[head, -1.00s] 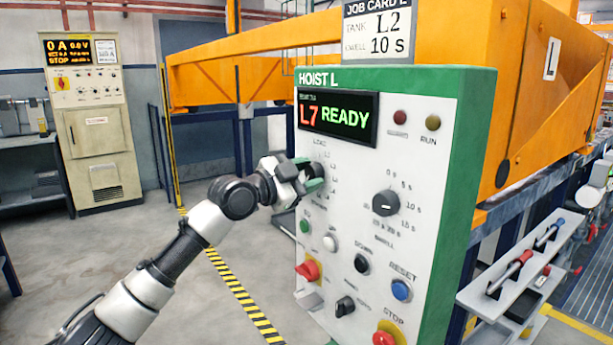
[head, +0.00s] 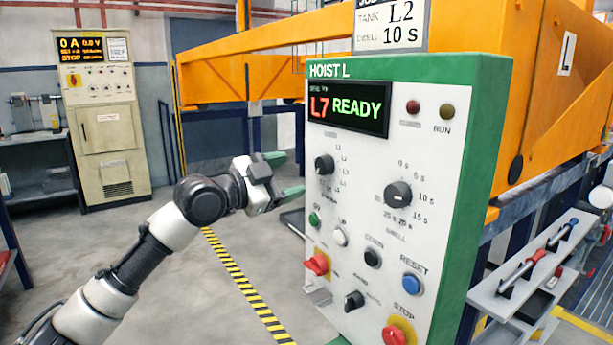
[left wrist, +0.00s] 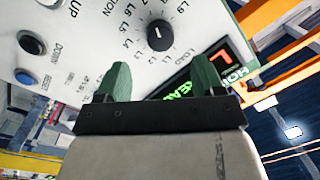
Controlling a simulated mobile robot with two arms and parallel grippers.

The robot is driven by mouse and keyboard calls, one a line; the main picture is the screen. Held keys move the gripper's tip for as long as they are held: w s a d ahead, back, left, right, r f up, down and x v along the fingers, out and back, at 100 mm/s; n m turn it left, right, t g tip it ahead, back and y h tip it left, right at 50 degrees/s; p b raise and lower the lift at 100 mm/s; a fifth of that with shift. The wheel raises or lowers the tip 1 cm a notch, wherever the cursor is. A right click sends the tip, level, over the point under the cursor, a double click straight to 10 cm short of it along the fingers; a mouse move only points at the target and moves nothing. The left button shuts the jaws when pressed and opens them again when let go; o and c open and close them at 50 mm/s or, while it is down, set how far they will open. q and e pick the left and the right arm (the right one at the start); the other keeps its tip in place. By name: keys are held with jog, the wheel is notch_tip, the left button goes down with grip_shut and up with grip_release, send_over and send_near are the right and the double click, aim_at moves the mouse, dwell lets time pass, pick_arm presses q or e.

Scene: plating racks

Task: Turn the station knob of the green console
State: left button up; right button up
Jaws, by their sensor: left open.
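The green console (head: 447,200) stands right of centre in the head view, with a white face and a green edge. Its display (head: 348,108) reads "L7 READY". The station knob (head: 324,165) is a black dial below the display at the left; it also shows in the left wrist view (left wrist: 160,36), ringed by marks from LOAD through the L numbers. My left gripper (head: 283,175) is open and empty, left of the knob and apart from it. In the wrist view its green fingers (left wrist: 162,85) stand apart, with the knob beyond them. My right gripper is not in view.
The dwell knob (head: 398,195), several push buttons, a red switch (head: 317,265) and the red stop button (head: 394,335) share the panel. A shelf with tools (head: 530,265) stands at the right. A beige cabinet (head: 103,125) stands far left. The floor left of the console is clear.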

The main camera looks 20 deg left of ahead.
pick_arm(q)
jog(key=shift+v, duration=1.65)
